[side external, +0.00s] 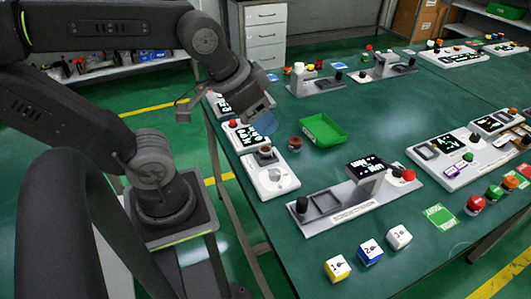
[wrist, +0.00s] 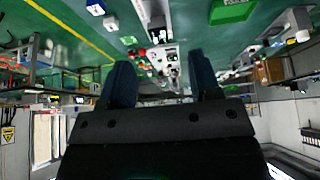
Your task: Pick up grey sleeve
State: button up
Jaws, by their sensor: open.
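I cannot single out the grey sleeve with certainty. A small dark ring-shaped piece with a brownish top (side external: 295,142) stands on the green table, left of the green tray. A similar dark piece (side external: 265,153) sits on the white device near the table's left edge. My gripper (side external: 265,122) hangs above the table's left edge, up and left of the dark ring. In the wrist view, my gripper's blue fingers (wrist: 162,75) are spread apart, with nothing between them; that view is upside down.
A green tray (side external: 324,130) lies right of the ring. A white device with a knob (side external: 271,178) and a grey panel with a display (side external: 352,204) stand nearby. Yellow, blue and white numbered cubes (side external: 369,252) lie in front. Bare table shows between the tray and panel.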

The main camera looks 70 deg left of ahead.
dwell(0.3)
jog(key=o, duration=0.3)
jog(key=n+g+y, duration=0.1)
jog(key=n+g, duration=0.5)
jog(key=n, duration=1.4)
send_over(266, 149)
jog(key=f, duration=2)
jog(key=shift+s+d+f, duration=0.25)
jog(key=shift+d, duration=0.05)
jog(key=shift+w+a+f, duration=0.1)
jog(key=shift+f, duration=1.3)
jog(key=shift+w+a+f, duration=0.1)
jog(key=shift+f, duration=1.25)
